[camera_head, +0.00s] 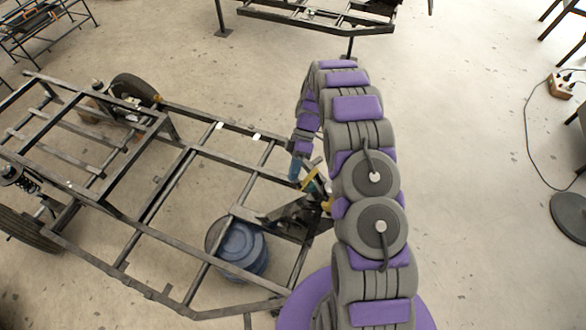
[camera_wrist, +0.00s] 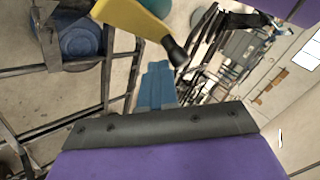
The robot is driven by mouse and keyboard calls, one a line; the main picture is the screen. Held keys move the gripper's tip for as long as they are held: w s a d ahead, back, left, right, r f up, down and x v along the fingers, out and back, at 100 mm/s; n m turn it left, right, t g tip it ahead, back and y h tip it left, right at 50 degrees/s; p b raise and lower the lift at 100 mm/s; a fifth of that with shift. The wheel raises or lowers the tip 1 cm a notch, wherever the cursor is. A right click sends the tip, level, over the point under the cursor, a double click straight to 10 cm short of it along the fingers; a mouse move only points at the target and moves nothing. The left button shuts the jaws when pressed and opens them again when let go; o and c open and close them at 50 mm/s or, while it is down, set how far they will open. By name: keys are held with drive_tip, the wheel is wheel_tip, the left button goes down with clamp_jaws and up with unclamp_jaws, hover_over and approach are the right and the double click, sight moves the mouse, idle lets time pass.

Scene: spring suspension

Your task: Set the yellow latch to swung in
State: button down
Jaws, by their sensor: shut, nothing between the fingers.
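The yellow latch (camera_wrist: 135,18) shows at the top of the wrist view as a flat yellow arm with a dark round tip at its lower right end. In the head view a small yellow piece (camera_head: 309,181) shows beside my arm, by the frame's near right corner. My gripper (camera_wrist: 157,72) has blue fingers, shut together and empty, pointing up the wrist view just below and left of the latch's dark tip. In the head view my gripper (camera_head: 295,172) is close to the yellow piece. I cannot tell whether they touch. My arm hides part of that corner.
A dark metal chassis frame (camera_head: 190,150) fills the left of the head view. A blue drum (camera_head: 243,246) stands under it and also shows in the wrist view (camera_wrist: 80,38). A teal rounded part (camera_wrist: 157,8) is behind the latch. Floor to the right is mostly clear, with a cable.

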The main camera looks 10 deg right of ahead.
drive_tip(key=shift+s+d+r, duration=0.15)
drive_tip(key=shift+s+r, duration=0.05)
drive_tip(key=shift+s, duration=0.4)
drive_tip(key=shift+s+d, duration=0.1)
idle(0.5)
drive_tip(key=p+v, duration=0.3)
drive_tip(key=v, duration=0.9)
drive_tip(key=shift+p, duration=0.4)
drive_tip(key=shift+f, duration=0.1)
idle(0.3)
